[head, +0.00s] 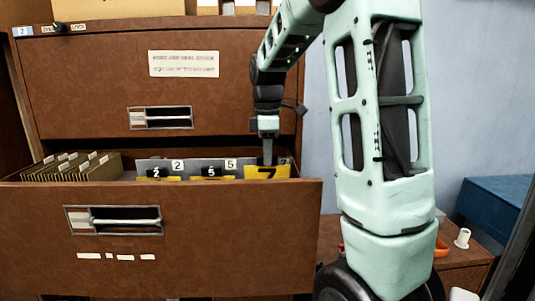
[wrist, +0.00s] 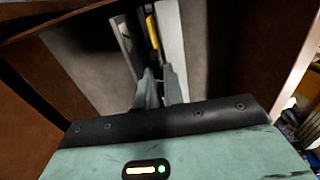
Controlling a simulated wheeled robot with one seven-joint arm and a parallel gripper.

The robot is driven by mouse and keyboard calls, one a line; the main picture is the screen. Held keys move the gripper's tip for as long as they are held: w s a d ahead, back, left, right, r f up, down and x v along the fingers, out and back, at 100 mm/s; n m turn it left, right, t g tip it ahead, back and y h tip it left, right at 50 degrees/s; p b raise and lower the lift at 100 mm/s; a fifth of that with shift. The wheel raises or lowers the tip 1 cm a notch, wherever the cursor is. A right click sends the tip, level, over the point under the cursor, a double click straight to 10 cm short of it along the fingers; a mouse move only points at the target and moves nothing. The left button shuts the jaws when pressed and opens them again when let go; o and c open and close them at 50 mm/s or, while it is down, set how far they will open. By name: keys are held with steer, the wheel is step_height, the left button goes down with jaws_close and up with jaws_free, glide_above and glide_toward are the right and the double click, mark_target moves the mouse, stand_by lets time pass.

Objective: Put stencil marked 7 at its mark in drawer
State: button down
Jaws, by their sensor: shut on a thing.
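The stencil marked 7 (head: 267,173) is a yellow plate with a black 7 in the head view. It stands upright at the right end of the open drawer (head: 200,260). My gripper (head: 267,155) points down at its top edge and is shut on it. In the wrist view the yellow edge of the stencil (wrist: 152,32) shows beyond the fingers (wrist: 160,75). Stencils marked 2 (head: 157,174) and 5 (head: 211,173) stand to its left, with white 2 and 5 labels behind them. A label behind the 7 is mostly covered. The stencil's lower edge is hidden by the drawer front.
Hanging files with tabs (head: 75,166) fill the drawer's left part. A closed drawer (head: 150,85) is above. A low brown cabinet (head: 460,255) with a white spool-like part (head: 462,238) and a blue box (head: 495,205) are at the right. The drawer's side walls flank my gripper.

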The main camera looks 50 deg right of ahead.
steer(key=shift+f+b, duration=0.8)
steer(key=shift+f, duration=0.55)
steer(key=c, duration=1.4)
jaws_free()
steer(key=shift+o, duration=1.4)
steer(key=shift+r, duration=0.1)
steer(key=shift+r+p, duration=3.15)
steer(key=shift+r, duration=0.35)
steer(key=shift+f, duration=0.1)
